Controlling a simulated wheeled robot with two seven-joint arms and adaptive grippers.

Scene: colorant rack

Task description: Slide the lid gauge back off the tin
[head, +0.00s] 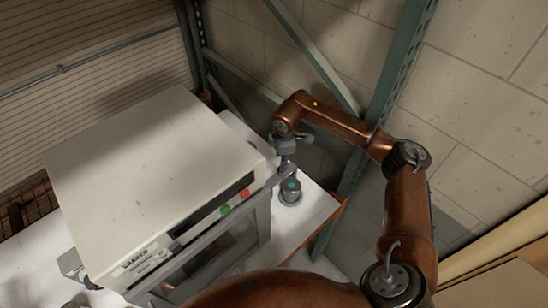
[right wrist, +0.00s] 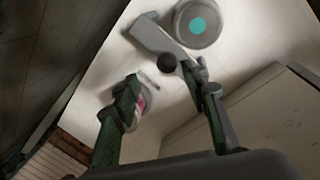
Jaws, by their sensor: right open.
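The tin (head: 291,190) has a round teal spot on its top and stands on the white shelf beside the shaker. In the right wrist view the tin (right wrist: 198,24) is at the top. The grey lid gauge (right wrist: 152,37) lies against the tin's near side there, with a dark round knob (right wrist: 167,62) by it. My right gripper (head: 285,152) is above and just behind the tin. In the wrist view its green-sided fingers (right wrist: 163,80) are spread apart, with the knob beyond the gap; contact cannot be told. My left gripper is not in view.
The large cream shaker (head: 150,170) with green and red buttons stands close on the left. A green upright post (head: 392,75) and diagonal brace rise behind and right. The white shelf (head: 285,232) is bare in front of the tin. A block wall (head: 480,100) is at right.

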